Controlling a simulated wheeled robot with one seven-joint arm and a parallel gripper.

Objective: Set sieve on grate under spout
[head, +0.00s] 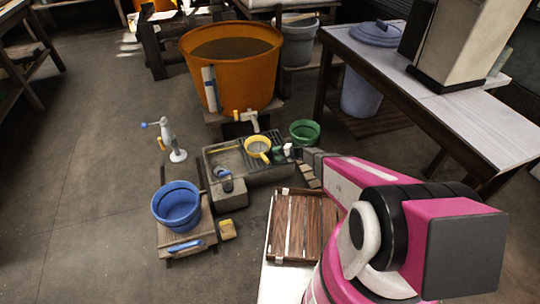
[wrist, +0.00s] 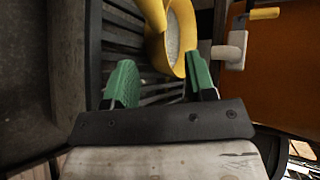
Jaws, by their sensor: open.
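The yellow sieve (head: 257,146), with a pale mesh, sits over the dark slatted grate (head: 226,160) of the stone basin, just in front of the pale spout (head: 249,121) on the orange tub. In the wrist view the sieve (wrist: 173,42) lies ahead of my fingers, over the grate slats (wrist: 121,42); the spout (wrist: 233,50) is to its right. My gripper (head: 284,153) is low, just right of the sieve. Its green fingertips (wrist: 160,80) are open and apart, with nothing held between them. I cannot tell whether the right finger touches the sieve's rim.
A green bucket (head: 305,131) stands right of the basin. A wooden slatted crate (head: 296,225) is in front of it. A blue bucket (head: 177,205) stands on a low stool at left. The orange tub (head: 232,60) rises behind.

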